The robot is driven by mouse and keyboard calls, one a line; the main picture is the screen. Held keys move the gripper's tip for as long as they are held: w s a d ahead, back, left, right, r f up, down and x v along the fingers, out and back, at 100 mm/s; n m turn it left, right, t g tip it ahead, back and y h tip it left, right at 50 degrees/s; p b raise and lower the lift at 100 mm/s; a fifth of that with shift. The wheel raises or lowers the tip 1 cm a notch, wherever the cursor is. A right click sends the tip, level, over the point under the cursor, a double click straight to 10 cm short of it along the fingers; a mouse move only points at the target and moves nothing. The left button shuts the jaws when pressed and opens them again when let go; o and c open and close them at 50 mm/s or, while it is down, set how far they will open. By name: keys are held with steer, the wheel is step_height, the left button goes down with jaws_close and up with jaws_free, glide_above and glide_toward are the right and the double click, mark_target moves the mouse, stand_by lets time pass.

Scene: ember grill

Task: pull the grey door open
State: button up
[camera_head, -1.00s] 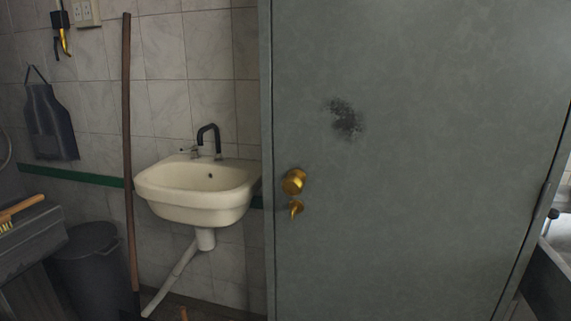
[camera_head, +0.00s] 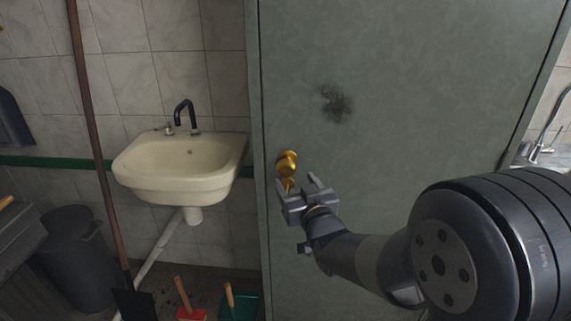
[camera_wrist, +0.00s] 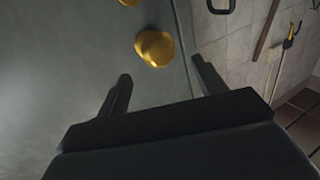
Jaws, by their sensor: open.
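The grey door (camera_head: 400,70) fills the middle of the head view, with a dark smudge on it. A round brass knob (camera_head: 287,163) sits near its left edge, with a smaller brass piece (camera_head: 289,184) just below. My gripper (camera_head: 303,187) is open in front of the door, its fingers just below the knob in the picture and partly covering the smaller piece. In the wrist view the brass knob (camera_wrist: 155,47) shows beyond and between my open fingers (camera_wrist: 162,75), apart from them. No gap shows at the door's left edge.
A cream sink (camera_head: 180,165) with a black tap is on the tiled wall left of the door. A long brown pole (camera_head: 92,130), a dark bin (camera_head: 80,262), a red dustpan (camera_head: 190,313) and a green one (camera_head: 240,305) stand below and left.

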mark_target(288, 170)
steer(key=p+x, duration=0.1)
steer(key=x, duration=0.6)
steer(key=shift+w+a, duration=0.1)
steer(key=shift+w, duration=0.25)
steer(key=shift+c, duration=0.4)
steer(key=shift+s, duration=0.1)
steer(key=c, duration=1.3)
